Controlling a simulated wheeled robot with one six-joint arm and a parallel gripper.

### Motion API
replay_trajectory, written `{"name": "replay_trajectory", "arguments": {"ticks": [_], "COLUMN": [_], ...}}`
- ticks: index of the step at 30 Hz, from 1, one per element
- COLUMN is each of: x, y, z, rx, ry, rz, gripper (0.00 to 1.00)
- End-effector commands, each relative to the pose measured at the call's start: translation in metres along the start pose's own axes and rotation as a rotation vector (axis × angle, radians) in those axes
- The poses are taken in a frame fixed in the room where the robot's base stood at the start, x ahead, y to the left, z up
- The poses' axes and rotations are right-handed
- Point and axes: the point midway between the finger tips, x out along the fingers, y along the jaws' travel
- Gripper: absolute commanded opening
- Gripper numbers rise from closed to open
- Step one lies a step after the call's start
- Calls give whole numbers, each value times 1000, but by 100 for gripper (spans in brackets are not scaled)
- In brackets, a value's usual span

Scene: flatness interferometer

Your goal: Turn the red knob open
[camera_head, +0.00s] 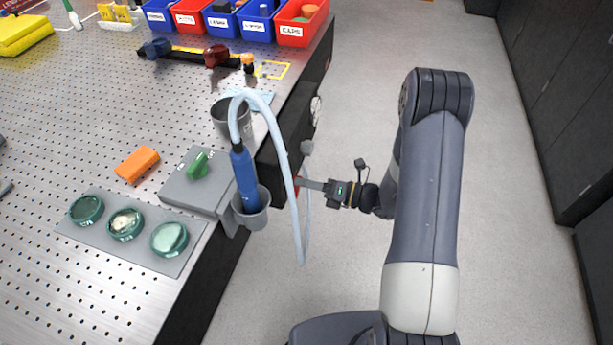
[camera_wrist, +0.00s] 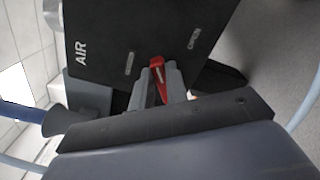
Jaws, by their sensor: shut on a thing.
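The red knob (camera_wrist: 159,80) is a narrow lever on a black panel (camera_wrist: 105,35) marked AIR in the wrist view. It points roughly up in that picture, slightly tilted. My gripper (camera_head: 306,184) reaches the bench's side from the right in the head view, and its jaws are shut on the knob. In the head view only a sliver of red (camera_head: 297,182) shows at the fingertips, behind a pale hose. Two small labels flank the knob in the wrist view; I cannot read them surely.
A pale hose (camera_head: 289,165) loops down in front of my gripper from a blue handpiece (camera_head: 244,180) in a grey holder (camera_head: 251,219) at the bench edge. A grey box with a green knob (camera_head: 198,165) sits on the bench. The floor to the right is clear.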

Motion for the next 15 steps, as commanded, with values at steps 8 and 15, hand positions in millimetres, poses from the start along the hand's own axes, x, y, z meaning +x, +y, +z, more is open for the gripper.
{"name": "replay_trajectory", "arguments": {"ticks": [8,15], "x": [0,0], "y": [-2,-6], "z": [1,-1], "rx": [259,445], "ry": [0,0], "rz": [0,0], "gripper": [0,0]}}
